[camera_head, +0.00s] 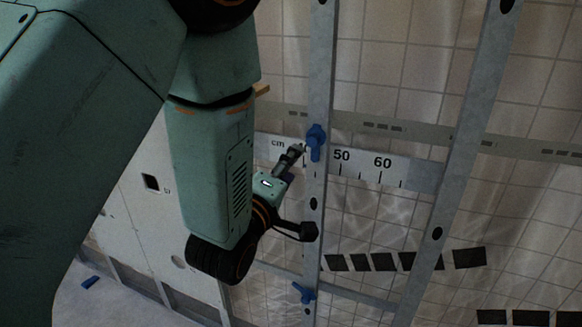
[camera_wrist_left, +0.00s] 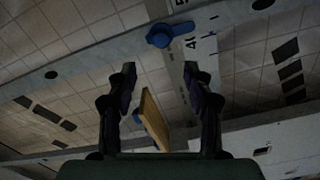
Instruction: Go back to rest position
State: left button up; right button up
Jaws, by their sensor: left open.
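My left gripper (camera_head: 303,190) is in front of a grey metal stud in the head view, its fingers spread and nothing seen between them. The left wrist view also shows the gripper (camera_wrist_left: 159,74) with two dark fingers apart. A blue clamp or knob (camera_head: 316,141) sits on the stud close to the upper finger. It appears beyond the fingertips in the wrist view (camera_wrist_left: 170,34). A second blue piece (camera_head: 303,293) is lower on the stud. My right gripper is not seen.
A metal stud (camera_head: 320,60) and a slanted one (camera_head: 465,150) stand before a tiled wall. A ruler strip (camera_head: 372,166) crosses behind them. A wooden piece (camera_wrist_left: 152,120) shows beyond the fingers.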

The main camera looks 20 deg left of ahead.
pick_arm(q)
jog(key=s+a+f+m+g+b, duration=0.15)
jog(key=s+f+m+g, duration=0.4)
jog(key=f, duration=0.75)
jog(key=s+a+f+m+g+b, duration=0.1)
jog(key=s+f+m+g+b, duration=0.35)
jog(key=f, duration=0.75)
jog(key=s+f+m+g+b, duration=0.3)
jog(key=s+f+g+b, duration=0.5)
jog(key=s+f, duration=1.7)
jog(key=shift+s+a+f+m+y+b, duration=0.3)
jog(key=shift+f+m+b, duration=0.1)
jog(key=shift+f+b, duration=0.2)
jog(key=shift+r, duration=0.1)
